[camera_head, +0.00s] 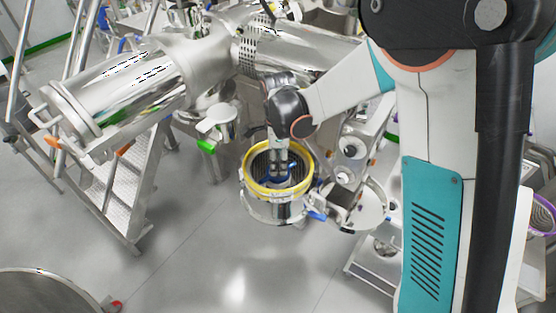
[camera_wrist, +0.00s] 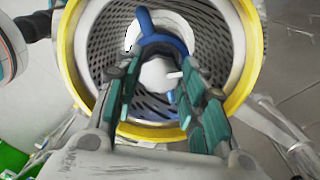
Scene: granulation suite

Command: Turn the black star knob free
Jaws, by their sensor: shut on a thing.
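A blue lobed piece (camera_wrist: 160,40) shows in the wrist view between and just beyond my fingertips. It also shows as a blue patch (camera_head: 277,178) inside the basket in the head view. My gripper (camera_wrist: 160,66) points down into the perforated metal basket (camera_wrist: 214,42), its teal-padded fingers on either side of a pale rounded hub (camera_wrist: 158,74). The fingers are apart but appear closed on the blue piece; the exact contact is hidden. In the head view my gripper (camera_head: 279,160) is inside the basket's yellow rim (camera_head: 308,163). I cannot make out a black star knob.
The basket stands in a steel housing (camera_head: 268,212) beside a round steel plate (camera_head: 370,214). A large steel cylinder (camera_head: 130,88) and metal steps (camera_head: 110,190) are on the left. The grey floor (camera_head: 200,265) in front is clear. The rim surrounds my fingers closely.

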